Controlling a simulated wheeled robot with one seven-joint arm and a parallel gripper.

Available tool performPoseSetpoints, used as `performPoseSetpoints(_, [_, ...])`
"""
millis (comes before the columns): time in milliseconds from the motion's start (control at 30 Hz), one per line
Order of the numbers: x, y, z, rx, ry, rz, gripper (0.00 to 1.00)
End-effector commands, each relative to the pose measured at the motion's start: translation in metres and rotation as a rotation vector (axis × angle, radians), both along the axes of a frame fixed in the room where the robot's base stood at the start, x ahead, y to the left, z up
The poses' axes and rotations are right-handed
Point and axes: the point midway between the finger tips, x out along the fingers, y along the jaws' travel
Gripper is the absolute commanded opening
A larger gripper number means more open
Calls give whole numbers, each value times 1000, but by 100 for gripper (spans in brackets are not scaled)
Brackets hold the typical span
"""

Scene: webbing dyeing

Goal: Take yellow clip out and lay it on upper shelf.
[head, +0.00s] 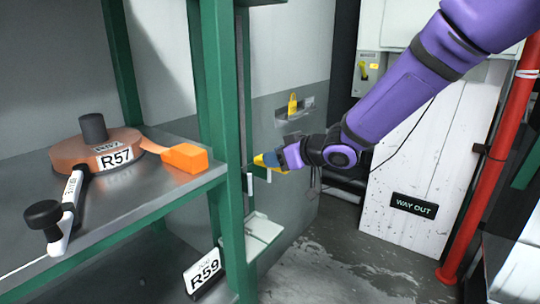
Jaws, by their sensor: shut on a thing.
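My gripper (268,158) is right of the green rack post, at the end of the purple arm. It is shut on a small yellow piece, which looks like the yellow clip (259,160). My fingers partly hide it, and its exact shape is too small to tell. It is held in the air, just beyond the right edge of the upper shelf (125,205). I cannot tell whether it touches anything behind it.
The upper shelf bears an orange roll (85,150) labelled R57, an orange block (185,157) and a black-knobbed white bar (68,208). A green post (222,120) stands at the shelf corner. An R59 label (203,272) is below. A yellow padlock-like thing (292,105) is on the wall.

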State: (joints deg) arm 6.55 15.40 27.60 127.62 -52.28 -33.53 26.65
Motion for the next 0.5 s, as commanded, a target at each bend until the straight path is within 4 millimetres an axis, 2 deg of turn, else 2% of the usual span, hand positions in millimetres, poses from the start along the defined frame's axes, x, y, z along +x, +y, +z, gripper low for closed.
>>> performPoseSetpoints(500, [-24, -32, 0, 0, -1, -2, 14])
